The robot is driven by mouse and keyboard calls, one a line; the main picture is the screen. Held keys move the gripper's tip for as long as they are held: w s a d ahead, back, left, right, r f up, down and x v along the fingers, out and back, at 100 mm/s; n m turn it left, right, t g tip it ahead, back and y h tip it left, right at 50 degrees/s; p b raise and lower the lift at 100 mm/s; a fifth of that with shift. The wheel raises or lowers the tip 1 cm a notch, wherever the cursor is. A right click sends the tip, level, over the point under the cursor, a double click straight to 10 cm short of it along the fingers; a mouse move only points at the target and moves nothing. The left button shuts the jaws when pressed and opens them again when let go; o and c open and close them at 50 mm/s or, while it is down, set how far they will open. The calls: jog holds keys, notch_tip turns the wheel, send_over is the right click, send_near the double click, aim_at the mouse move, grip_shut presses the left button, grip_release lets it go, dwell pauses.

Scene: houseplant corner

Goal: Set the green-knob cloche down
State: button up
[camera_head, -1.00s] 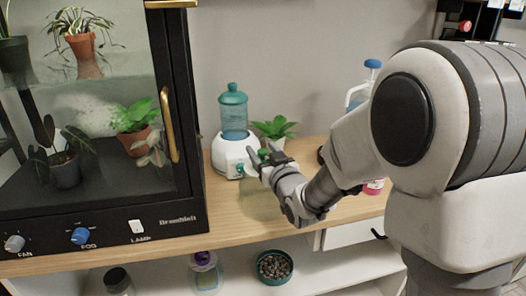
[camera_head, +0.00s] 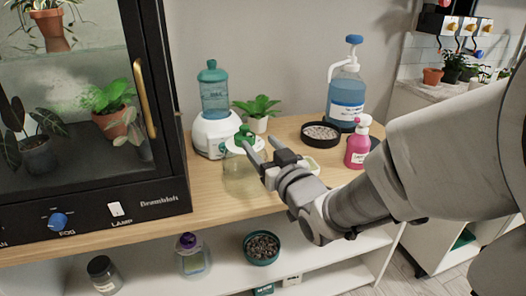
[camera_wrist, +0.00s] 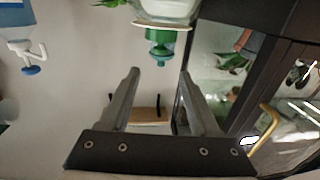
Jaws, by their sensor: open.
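The green-knob cloche (camera_head: 238,180) is a clear glass dome standing upright on the wooden counter, in front of the white dispenser. Its green knob (camera_head: 244,135) is on top. My gripper (camera_head: 259,143) is open and empty, to the right of the knob. In the wrist view, which is upside down, the knob (camera_wrist: 162,48) is ahead of my open fingers (camera_wrist: 160,82), with a gap between knob and fingertips. Part of the glass (camera_wrist: 170,8) is cut off by the frame edge.
A glass-fronted black cabinet (camera_head: 150,200) stands left of the cloche. The white dispenser (camera_head: 208,136) with a teal-capped bottle and a potted plant (camera_head: 257,110) stand behind it. A pebble dish (camera_head: 320,134), a pink bottle (camera_head: 358,146) and a blue pump bottle (camera_head: 347,95) are to the right.

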jog(key=shift+s+d+f+b, duration=0.1)
jog(key=shift+s+d+b, duration=0.2)
jog(key=shift+s+b, duration=0.35)
jog(key=s+d+f+m+g+h, duration=0.3)
jog(key=s+d+g+h, duration=0.3)
jog(key=d, duration=0.4)
jog(key=s+d+f+g, duration=0.1)
jog(key=s+g, duration=0.1)
jog(key=s, duration=0.6)
jog(key=s+d+f+m+g+h, duration=0.1)
jog(key=s+g, duration=0.2)
jog(key=s, duration=0.5)
jog(key=shift+f+m, duration=0.3)
jog(key=shift+f, duration=0.05)
